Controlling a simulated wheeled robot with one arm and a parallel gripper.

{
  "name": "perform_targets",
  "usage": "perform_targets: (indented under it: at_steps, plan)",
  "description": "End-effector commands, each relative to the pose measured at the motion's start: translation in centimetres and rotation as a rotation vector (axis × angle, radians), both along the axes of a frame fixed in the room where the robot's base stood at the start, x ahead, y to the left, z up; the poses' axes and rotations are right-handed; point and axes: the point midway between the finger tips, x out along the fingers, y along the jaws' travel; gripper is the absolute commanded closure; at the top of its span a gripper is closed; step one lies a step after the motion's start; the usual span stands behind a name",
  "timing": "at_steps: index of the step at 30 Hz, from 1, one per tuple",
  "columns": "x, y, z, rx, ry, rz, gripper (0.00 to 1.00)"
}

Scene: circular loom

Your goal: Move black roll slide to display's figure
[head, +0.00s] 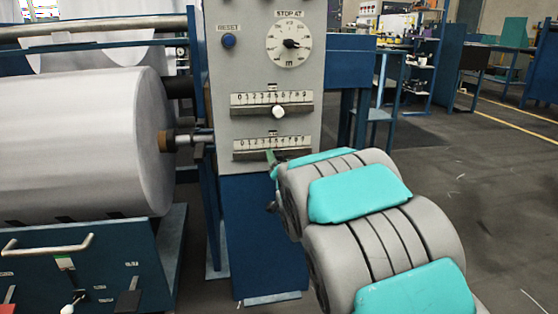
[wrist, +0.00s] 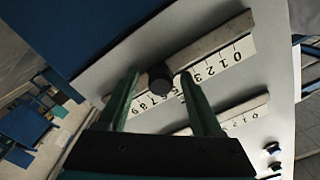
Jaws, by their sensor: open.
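The black roll slide (wrist: 160,79) sits on the lower numbered scale (wrist: 215,62) of the grey panel (head: 262,75). In the wrist view my gripper (wrist: 160,77) is open. Its two green fingers stand on either side of the roll, with a gap showing on both sides. In the head view a green finger (head: 271,158) shows at the lower scale (head: 290,142), and the roll is hidden. The STOP AT dial (head: 289,40) has a black pointer aimed right; its figures are too small to read.
An upper scale (head: 252,98) with a white knob (head: 278,111) lies just above the lower one. A blue RESET button (head: 228,41) is at upper left. A large white roll (head: 85,145) stands left of the panel. Open floor (head: 460,190) lies to the right.

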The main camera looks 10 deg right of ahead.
Motion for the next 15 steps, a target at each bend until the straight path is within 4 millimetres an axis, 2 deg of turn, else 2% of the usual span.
perform_targets:
  at_steps: [5,15]
  plan:
    - [0.01,-0.01,0.07,0.000,-0.001,0.000,0.33]
    - [-0.01,0.00,0.10,0.000,-0.002,0.000,0.71]
